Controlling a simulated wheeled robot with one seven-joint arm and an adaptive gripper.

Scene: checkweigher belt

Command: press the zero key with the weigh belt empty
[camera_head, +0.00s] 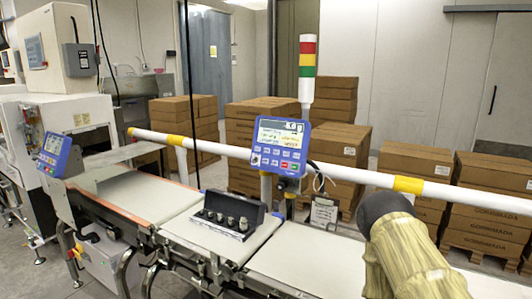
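The blue control panel (281,146) stands on a post behind the belts, upright and facing me. It has a lit screen and rows of small keys below it. The screen's digits and the key labels are too small to read surely, so I cannot single out the zero key. On the short middle belt (188,229) sits an open black case (236,206) with several metal weights. I cannot tell for sure which section is the weigh belt. The belt to its right (305,262) looks bare where visible. My gripper is not in view; part of my arm shows at lower right.
A white rail (345,172) with yellow bands runs behind the belts. A second blue panel (54,152) is at left. A red-yellow-green signal tower (307,67) rises behind the main panel. Stacked cartons (262,117) fill the back. My arm hides part of the right belt.

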